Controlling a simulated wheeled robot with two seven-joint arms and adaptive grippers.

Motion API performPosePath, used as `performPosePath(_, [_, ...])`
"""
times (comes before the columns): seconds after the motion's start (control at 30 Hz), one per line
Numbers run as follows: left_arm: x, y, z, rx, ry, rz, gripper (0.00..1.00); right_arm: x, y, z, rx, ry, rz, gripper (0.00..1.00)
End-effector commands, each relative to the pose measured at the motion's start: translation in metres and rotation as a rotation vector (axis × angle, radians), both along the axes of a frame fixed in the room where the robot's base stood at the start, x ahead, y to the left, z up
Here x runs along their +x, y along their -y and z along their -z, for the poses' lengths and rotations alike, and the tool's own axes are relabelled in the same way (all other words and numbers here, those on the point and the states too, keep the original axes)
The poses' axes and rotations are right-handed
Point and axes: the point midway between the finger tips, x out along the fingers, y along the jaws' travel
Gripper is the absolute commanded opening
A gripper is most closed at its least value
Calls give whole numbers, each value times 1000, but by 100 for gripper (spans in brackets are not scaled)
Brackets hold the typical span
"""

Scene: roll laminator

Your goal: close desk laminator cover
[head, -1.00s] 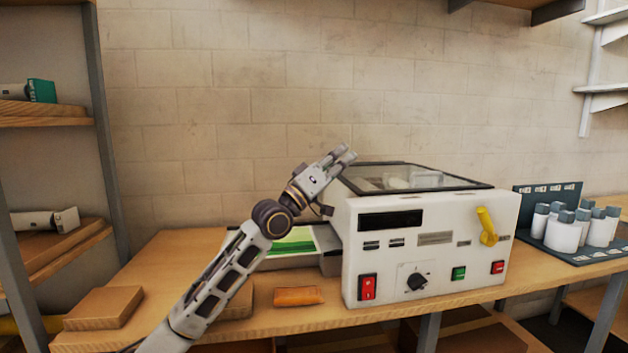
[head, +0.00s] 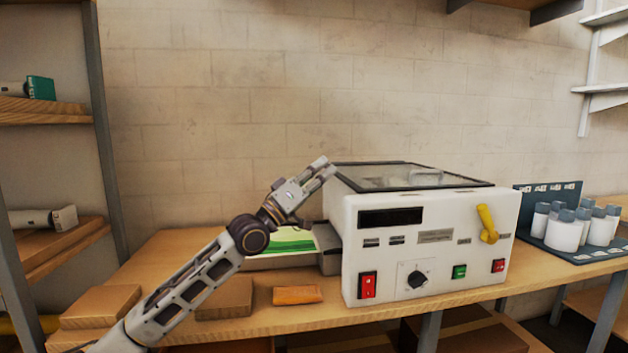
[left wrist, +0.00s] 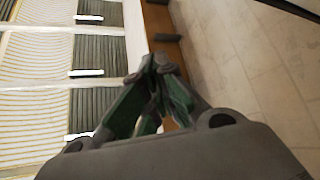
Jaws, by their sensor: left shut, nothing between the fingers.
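The desk laminator (head: 430,250) is a white box on the wooden bench. Its cover (head: 410,177), a dark-framed clear panel, lies flat over the top of the box. My left gripper (head: 326,167) is at the cover's left end, with its fingertips near the back left corner; I cannot tell whether they touch it. Its fingers are shut and empty, and they also show in the left wrist view (left wrist: 155,65). My right gripper is not in view.
A yellow handle (head: 487,224) sticks out on the laminator's front. A tray with several white bottles (head: 565,235) stands at the right. Green-topped sheets (head: 290,241), an orange block (head: 298,295) and brown boxes (head: 100,306) lie to the left. A shelf (head: 50,118) stands at far left.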

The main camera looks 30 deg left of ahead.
Motion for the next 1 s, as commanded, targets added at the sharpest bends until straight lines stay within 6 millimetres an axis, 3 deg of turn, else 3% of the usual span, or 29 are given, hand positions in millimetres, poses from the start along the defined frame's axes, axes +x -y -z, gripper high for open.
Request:
performPosePath(0.4, [-10,-14,15,2,-1,-2,0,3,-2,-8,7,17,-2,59])
performPosePath(1.0, [-13,-16,17,0,0,0,0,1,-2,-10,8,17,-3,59])
